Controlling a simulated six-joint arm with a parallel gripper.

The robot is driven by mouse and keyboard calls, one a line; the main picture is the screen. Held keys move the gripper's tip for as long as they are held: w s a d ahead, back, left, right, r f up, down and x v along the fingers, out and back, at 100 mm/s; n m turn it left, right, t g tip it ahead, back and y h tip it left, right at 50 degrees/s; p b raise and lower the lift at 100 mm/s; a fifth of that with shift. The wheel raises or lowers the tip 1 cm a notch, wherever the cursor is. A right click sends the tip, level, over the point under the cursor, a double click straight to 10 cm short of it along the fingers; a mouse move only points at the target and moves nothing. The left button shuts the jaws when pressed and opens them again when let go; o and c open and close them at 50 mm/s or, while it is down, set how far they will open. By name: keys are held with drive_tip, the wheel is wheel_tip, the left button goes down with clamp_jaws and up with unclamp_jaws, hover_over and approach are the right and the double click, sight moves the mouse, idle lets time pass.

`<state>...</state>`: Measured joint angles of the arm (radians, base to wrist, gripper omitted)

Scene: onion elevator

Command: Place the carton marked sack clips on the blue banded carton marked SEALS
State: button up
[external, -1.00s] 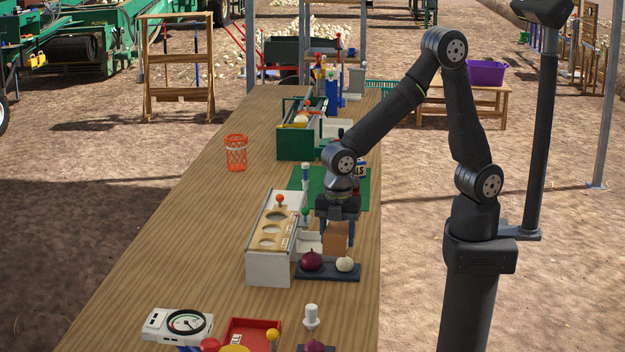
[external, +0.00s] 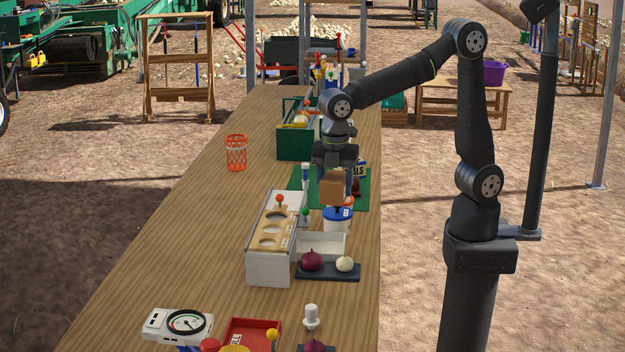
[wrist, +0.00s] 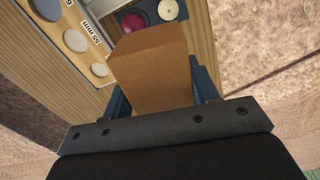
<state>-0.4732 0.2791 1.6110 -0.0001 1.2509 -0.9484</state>
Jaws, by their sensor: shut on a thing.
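My gripper (external: 336,178) is shut on a plain brown carton (external: 333,188), held up in the air. In the wrist view the carton (wrist: 152,70) sits between the two blue fingers; no marking can be read on its visible faces. In the external view it hangs in front of the green mat, above and behind a blue-and-white tub. A carton with a pale lettered face (external: 361,169), partly readable and likely the SEALS one, stands on the green mat (external: 359,200) just right of my gripper. My gripper hides much of it, and its blue band cannot be made out.
The blue-and-white tub (external: 337,220) stands close below the held carton. A white rack with round holes (external: 268,250) is left of it. A black tray (external: 325,274) holds a red onion and a white one.

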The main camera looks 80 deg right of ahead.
drive_tip(key=w+d+m, duration=0.3)
drive_tip(key=d, duration=0.9)
drive_tip(key=w+d+m, duration=0.2)
drive_tip(key=w+d, duration=0.1)
drive_tip(key=d, duration=0.9)
drive_tip(key=w+d+m, duration=0.3)
drive_tip(key=d, duration=0.9)
drive_tip(key=s+d+m, duration=0.3)
drive_tip(key=s+d, duration=0.2)
drive_tip(key=d, duration=0.7)
drive_tip(key=s+d+m, duration=0.2)
drive_tip(key=s+d, duration=0.2)
drive_tip(key=d, duration=0.7)
drive_tip(key=s+d+m, duration=0.3)
drive_tip(key=s+d, duration=1)
drive_tip(key=w+f, duration=0.4)
drive_tip(key=w+a+f, duration=0.1)
drive_tip(key=w+f, duration=0.3)
drive_tip(key=w+a+f, duration=0.1)
drive_tip(key=w+f, duration=0.3)
drive_tip(key=shift+a, duration=0.1)
drive_tip(key=shift+w+f, duration=0.1)
drive_tip(key=shift+f, duration=2)
